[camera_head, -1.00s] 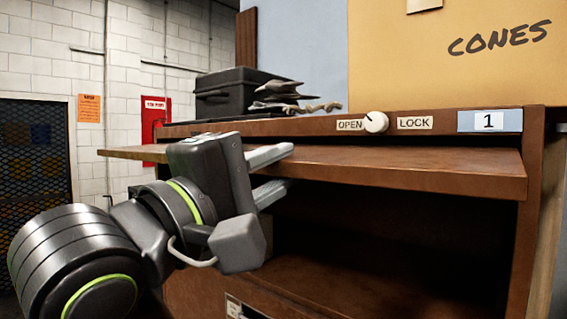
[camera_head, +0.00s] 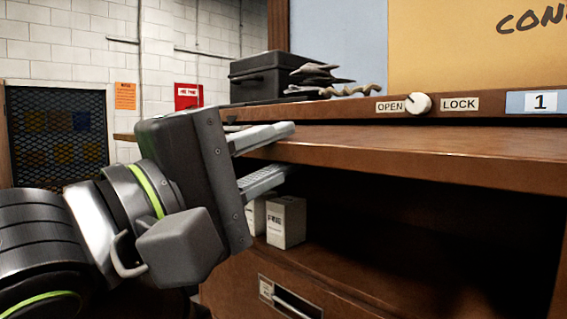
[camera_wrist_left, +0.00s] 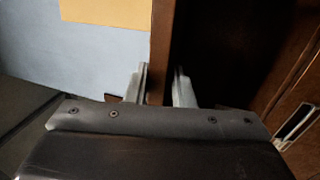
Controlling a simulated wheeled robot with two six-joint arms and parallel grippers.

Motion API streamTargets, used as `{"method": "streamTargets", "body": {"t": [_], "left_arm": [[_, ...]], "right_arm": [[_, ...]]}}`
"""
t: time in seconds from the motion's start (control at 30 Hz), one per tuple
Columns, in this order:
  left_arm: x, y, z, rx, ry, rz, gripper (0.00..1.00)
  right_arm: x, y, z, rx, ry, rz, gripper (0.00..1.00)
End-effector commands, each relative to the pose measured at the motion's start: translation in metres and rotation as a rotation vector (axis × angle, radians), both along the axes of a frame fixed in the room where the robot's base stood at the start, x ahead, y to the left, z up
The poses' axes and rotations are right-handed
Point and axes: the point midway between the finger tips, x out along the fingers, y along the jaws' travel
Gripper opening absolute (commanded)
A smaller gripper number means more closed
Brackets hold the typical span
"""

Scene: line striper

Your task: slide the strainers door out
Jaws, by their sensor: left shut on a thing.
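The door is a flat brown wooden panel (camera_head: 430,153), lying level above a dark open compartment in the head view. My left gripper (camera_head: 285,152) is shut on its front edge, one finger above and one below. In the left wrist view the fingers of my left gripper (camera_wrist_left: 161,88) sit on either side of the panel's edge (camera_wrist_left: 160,50). I cannot read any strainers label. My right gripper is not in view.
A white dial (camera_head: 418,103) sits between OPEN and LOCK labels above the panel. A black case (camera_head: 268,78) and metal pieces (camera_head: 322,80) rest on top. White boxes (camera_head: 286,222) stand inside the compartment. A drawer with a handle (camera_head: 290,300) is below.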

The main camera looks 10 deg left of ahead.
Motion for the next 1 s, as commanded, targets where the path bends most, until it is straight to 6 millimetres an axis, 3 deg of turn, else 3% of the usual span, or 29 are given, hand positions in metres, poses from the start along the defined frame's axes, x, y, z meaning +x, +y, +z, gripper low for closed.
{"method": "streamTargets", "body": {"t": [0.33, 1.0], "left_arm": [[-0.003, 0.003, 0.001, -0.002, -0.006, 0.004, 0.0], [-0.039, 0.032, 0.0, -0.002, -0.008, 0.006, 0.0]], "right_arm": [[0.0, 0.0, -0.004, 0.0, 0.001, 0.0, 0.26], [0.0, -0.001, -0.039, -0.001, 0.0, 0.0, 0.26]]}}
